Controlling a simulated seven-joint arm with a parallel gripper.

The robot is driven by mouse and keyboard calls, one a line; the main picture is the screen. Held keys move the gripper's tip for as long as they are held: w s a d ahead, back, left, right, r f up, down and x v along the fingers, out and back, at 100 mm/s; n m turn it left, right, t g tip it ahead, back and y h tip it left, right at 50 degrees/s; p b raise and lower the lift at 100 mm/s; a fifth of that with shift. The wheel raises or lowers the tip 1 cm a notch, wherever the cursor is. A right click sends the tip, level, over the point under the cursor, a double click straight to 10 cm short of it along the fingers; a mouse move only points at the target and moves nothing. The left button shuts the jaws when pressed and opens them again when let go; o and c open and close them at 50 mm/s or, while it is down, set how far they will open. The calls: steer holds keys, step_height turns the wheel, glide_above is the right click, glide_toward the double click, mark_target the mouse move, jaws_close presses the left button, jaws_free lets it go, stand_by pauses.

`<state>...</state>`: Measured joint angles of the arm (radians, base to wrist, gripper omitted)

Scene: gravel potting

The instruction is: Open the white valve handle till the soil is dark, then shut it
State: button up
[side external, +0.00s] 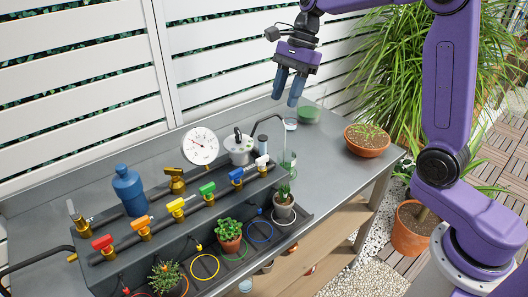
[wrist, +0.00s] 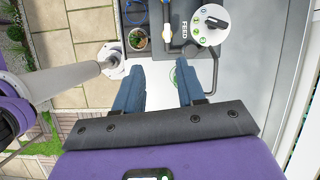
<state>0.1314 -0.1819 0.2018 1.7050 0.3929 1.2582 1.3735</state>
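The white valve handle (side external: 262,161) is at the right end of the row of coloured valves on the dark pipe in the side view. Below it, a small green plant stands in a grey pot (side external: 284,213) by a white ring. A potted plant also shows in the wrist view (wrist: 138,40); its soil is too small to judge for darkness. My gripper (side external: 286,99) is high above the back of the bench, up and to the right of the white handle, touching nothing. Its two blue fingers are apart and empty in the wrist view (wrist: 159,68).
Blue (side external: 236,174), green (side external: 208,190), yellow (side external: 176,207), orange (side external: 141,223) and red (side external: 103,242) handles line the pipe. A terracotta bowl (side external: 367,145) is at right.

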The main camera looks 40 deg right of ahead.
steer(key=w+m, duration=0.1)
glide_toward(262, 157)
steer(key=x, duration=0.8)
steer(key=shift+a+f, duration=0.1)
steer(key=shift+f, duration=0.15)
jaws_close()
